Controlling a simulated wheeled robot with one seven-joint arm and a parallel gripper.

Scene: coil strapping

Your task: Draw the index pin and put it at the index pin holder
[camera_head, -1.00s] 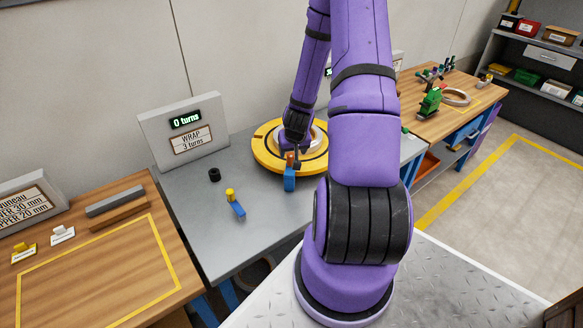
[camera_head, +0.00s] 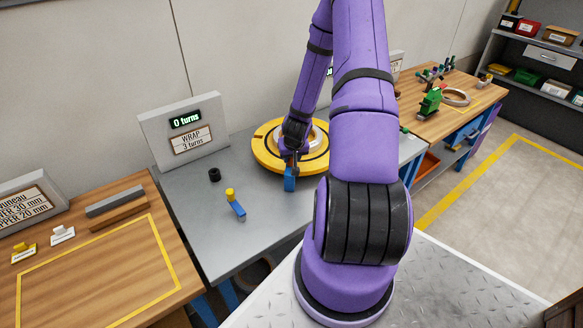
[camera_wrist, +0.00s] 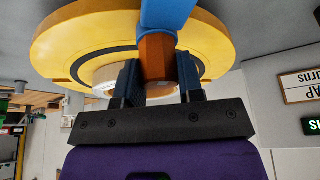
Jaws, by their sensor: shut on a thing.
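The index pin, an orange-brown piece (camera_wrist: 157,57), shows between my two dark fingers in the wrist view. My gripper (camera_wrist: 158,78) is shut on it; in the head view my gripper (camera_head: 291,154) is at the front edge of the yellow turntable. The blue post (camera_head: 289,181) stands just below my gripper and also shows in the wrist view (camera_wrist: 167,14), where the pin's end meets it. I cannot tell how deep the pin sits. A small black cylinder (camera_head: 214,174) stands on the grey table, perhaps the index pin holder; no label shows.
The yellow turntable (camera_head: 268,157) lies behind the post. A blue piece with a yellow knob (camera_head: 236,207) is on the grey table (camera_head: 190,215). A sign panel (camera_head: 184,131) reading "0 turns" stands at the back. The table's middle is mostly clear.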

